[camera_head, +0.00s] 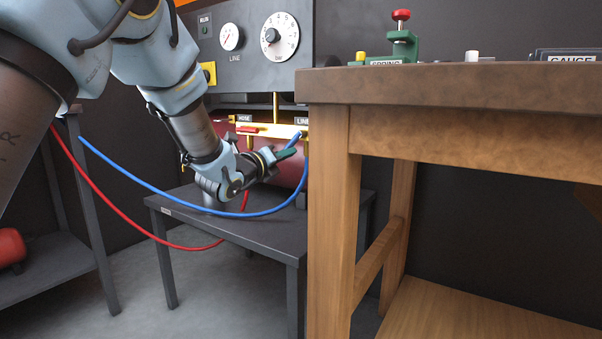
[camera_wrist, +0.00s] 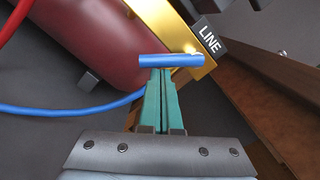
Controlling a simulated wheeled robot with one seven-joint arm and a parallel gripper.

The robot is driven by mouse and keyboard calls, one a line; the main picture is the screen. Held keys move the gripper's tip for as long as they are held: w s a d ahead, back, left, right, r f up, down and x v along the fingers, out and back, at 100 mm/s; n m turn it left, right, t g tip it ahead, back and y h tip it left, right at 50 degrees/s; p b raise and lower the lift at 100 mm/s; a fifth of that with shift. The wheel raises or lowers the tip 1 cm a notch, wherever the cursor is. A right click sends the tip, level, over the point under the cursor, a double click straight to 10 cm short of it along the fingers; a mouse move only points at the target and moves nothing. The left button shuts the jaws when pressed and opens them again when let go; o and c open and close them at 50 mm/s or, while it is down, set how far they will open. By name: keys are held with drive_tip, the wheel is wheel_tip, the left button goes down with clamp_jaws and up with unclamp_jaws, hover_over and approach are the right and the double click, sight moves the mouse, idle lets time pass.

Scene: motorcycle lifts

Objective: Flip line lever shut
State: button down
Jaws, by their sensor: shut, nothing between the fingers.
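The blue line lever (camera_wrist: 155,61) lies crosswise just beyond my fingertips in the wrist view, beside the LINE label (camera_wrist: 210,40) on the yellow manifold bar (camera_wrist: 176,28). In the head view the blue lever (camera_head: 295,136) shows small, left of and below the LINE label (camera_head: 302,121). My gripper (camera_head: 290,153) is shut and empty, its green fingers (camera_wrist: 160,78) pressed together and pointing at the lever. I cannot tell whether the tips touch it. The table corner hides part of the bar's right end.
A red lever (camera_head: 247,129) sits under the HOSE label (camera_head: 244,118). A dark red tank (camera_head: 287,172) is behind my gripper. Blue (camera_head: 150,187) and red (camera_head: 85,180) hoses hang in loops nearby. A wooden workbench (camera_head: 450,88) stands close on the right.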

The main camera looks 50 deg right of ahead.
drive_tip(key=w+m+b, duration=0.1)
drive_tip(key=m+b, duration=0.2)
drive_tip(key=r+m+b, duration=0.1)
drive_tip(key=m+b, duration=0.2)
drive_tip(key=b, duration=0.1)
drive_tip(key=w+r+m+b, duration=0.1)
drive_tip(key=m+b, duration=0.2)
drive_tip(key=b, duration=0.1)
drive_tip(key=shift+w+a+r+g, duration=0.1)
drive_tip(key=shift+w+a+g, duration=0.15)
drive_tip(key=shift+w+g, duration=0.1)
drive_tip(key=shift+r, duration=0.1)
